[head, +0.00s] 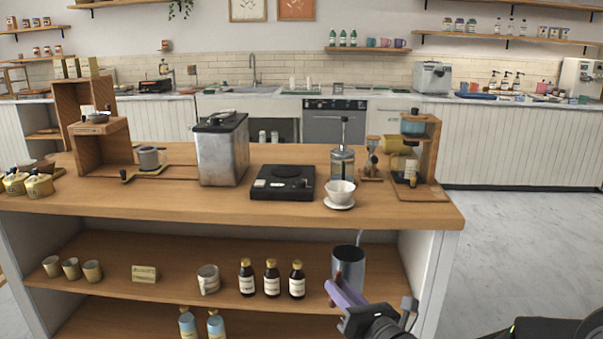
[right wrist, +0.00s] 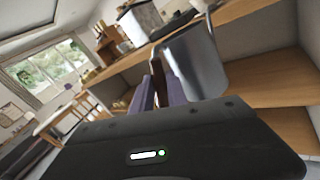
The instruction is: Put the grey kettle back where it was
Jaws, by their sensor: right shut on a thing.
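The grey kettle (head: 350,268) is a tall metal jug with a thin spout. In the head view it is upright in front of the right part of the cart's lower shelf, below the counter edge. My right gripper (head: 345,292) is shut on its brown handle. The right wrist view shows the kettle's metal side (right wrist: 197,62) just beyond the purple fingers (right wrist: 165,88). I cannot tell whether its base touches the shelf. A black hot plate (head: 283,182) sits on the counter with nothing on it. My left gripper is not in view.
On the counter (head: 250,208) stand a metal bin (head: 222,150), a French press (head: 342,164) and a white dripper cup (head: 340,194). The lower shelf (head: 225,300) holds dark bottles (head: 272,278), a tin (head: 208,279) and several small cups. The shelf's right end is bare.

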